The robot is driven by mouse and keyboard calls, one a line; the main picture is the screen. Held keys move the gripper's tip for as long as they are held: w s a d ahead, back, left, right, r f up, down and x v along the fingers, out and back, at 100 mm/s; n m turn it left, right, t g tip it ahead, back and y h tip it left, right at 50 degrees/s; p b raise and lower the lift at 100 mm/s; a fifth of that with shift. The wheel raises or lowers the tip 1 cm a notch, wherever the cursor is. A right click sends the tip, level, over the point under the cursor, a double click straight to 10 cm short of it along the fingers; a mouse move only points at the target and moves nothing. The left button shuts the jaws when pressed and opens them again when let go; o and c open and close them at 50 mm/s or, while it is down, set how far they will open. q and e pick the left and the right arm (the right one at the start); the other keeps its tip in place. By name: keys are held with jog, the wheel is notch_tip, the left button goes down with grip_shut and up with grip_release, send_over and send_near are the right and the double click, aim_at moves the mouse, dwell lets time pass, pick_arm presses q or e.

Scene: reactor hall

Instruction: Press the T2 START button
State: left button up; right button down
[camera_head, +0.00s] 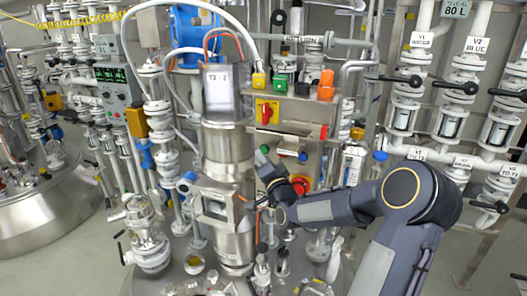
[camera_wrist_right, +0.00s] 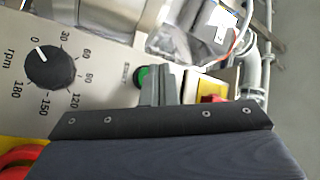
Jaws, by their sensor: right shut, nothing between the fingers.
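The green button (camera_wrist_right: 141,78) sits on the steel control panel in the right wrist view, with a small label beside it that is too blurred to read surely. My right gripper (camera_wrist_right: 163,70) is shut and empty, its fingertips right next to the green button and covering part of its right edge. I cannot tell whether they touch it. In the head view my right gripper (camera_head: 262,158) is in front of the panel, beside the steel T2 column (camera_head: 228,148). My left gripper is not in view.
An rpm dial (camera_wrist_right: 52,68) is on the same panel, and a red switch on yellow (camera_wrist_right: 213,93) is on the other side of the fingers. A blue button (camera_head: 303,156) shows in the head view. Pipes and valves crowd both sides.

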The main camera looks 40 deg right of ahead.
jog(key=shift+d, duration=0.1)
dwell(0.3)
jog(key=shift+w+d+b, duration=0.2)
jog(key=shift+d+b, duration=0.05)
jog(key=shift+b, duration=0.05)
jog(key=shift+w+d, duration=0.2)
jog(key=shift+d, duration=0.15)
dwell(0.6)
jog(key=shift+a, duration=0.1)
jog(key=shift+s+a+b, duration=0.4)
jog(key=shift+a+b, duration=0.15)
jog(key=shift+a, duration=0.05)
jog(key=shift+s+a+b, duration=0.25)
jog(key=shift+s+a, duration=0.15)
jog(key=shift+a, duration=0.35)
jog(key=shift+s+a+b, duration=0.3)
jog(key=shift+s+a, duration=0.05)
jog(key=shift+a, duration=0.35)
jog(key=shift+s+a+b, duration=0.25)
jog(key=shift+s+a, duration=0.15)
jog(key=shift+a, duration=0.35)
jog(key=shift+a, duration=0.1)
